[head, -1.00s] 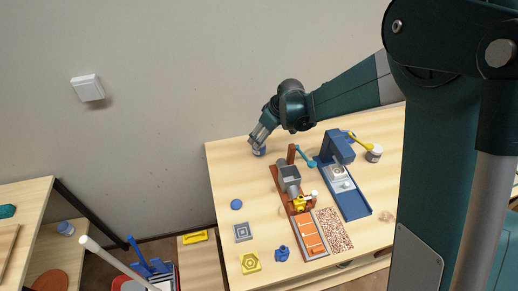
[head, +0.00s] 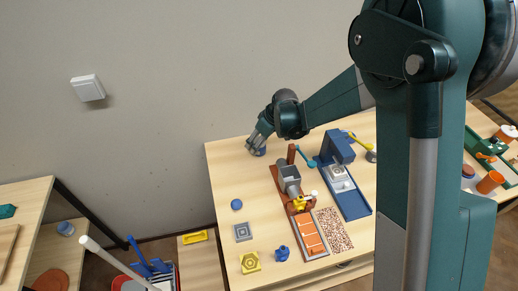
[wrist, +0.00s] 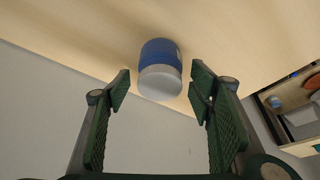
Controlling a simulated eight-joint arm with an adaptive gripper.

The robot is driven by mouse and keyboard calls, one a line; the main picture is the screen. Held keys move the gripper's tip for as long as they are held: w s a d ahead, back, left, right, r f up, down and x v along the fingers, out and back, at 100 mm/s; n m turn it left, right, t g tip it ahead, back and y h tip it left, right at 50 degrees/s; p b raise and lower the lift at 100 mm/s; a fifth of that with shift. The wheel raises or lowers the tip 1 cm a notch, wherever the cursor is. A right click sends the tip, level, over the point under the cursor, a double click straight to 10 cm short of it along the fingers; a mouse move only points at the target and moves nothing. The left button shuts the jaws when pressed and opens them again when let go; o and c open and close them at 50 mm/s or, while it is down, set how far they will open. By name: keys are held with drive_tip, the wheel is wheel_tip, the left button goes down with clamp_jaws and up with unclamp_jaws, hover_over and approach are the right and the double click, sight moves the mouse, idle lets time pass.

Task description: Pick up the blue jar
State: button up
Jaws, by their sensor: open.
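The blue jar (wrist: 159,54) shows in the wrist view, with a blue body and a pale grey end facing the camera. It is on the light wooden table, close to its edge. My gripper (wrist: 158,87) is open, its green pads to the left and right of the jar's near end, with gaps on both sides. In the head view my gripper (head: 257,150) is at the back left corner of the table, and the blue jar there is mostly hidden by the fingers.
The wooden table (head: 222,170) also holds a blue press (head: 337,147), an orange-brown rig (head: 290,180), a speckled board (head: 333,230), a blue disc (head: 236,204) and a yellow block (head: 250,263). The wall stands right behind the table. The table's left back area is mostly clear.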

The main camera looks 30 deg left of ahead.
drive_tip(key=shift+c, duration=0.7)
drive_tip(key=c, duration=0.9)
drive_tip(key=shift+r, duration=0.1)
drive_tip(key=shift+r, duration=4.9)
